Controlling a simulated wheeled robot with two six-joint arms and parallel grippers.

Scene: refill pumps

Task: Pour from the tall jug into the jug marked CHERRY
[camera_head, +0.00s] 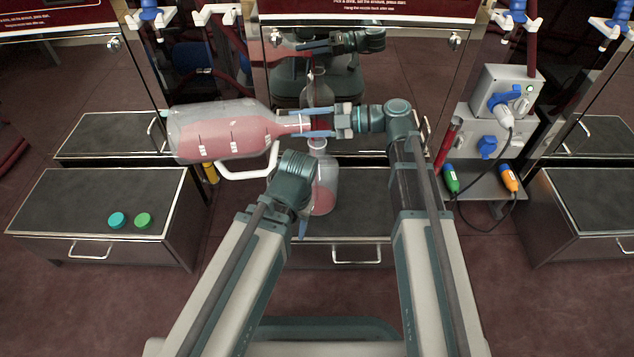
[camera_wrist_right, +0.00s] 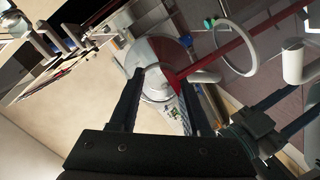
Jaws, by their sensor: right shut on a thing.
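The tall jug (camera_head: 222,131) is clear, holds red liquid and has a white handle. It lies nearly on its side in the air, its base to the left and its neck to the right. My right gripper (camera_head: 308,122) is shut on its neck; the jug also shows in the right wrist view (camera_wrist_right: 158,52). A second clear jug (camera_head: 325,188) with some red liquid stands below the tall jug's neck. No CHERRY marking is legible. My left gripper (camera_head: 302,222) is beside this lower jug; its fingers are mostly hidden by its wrist.
The lower jug stands on a dark-topped drawer unit (camera_head: 352,224). A drawer unit at left (camera_head: 75,205) carries a teal cap (camera_head: 117,220) and a green cap (camera_head: 143,220). A grey socket box (camera_head: 505,95) with plugs and cables is at right. Shiny panels stand behind.

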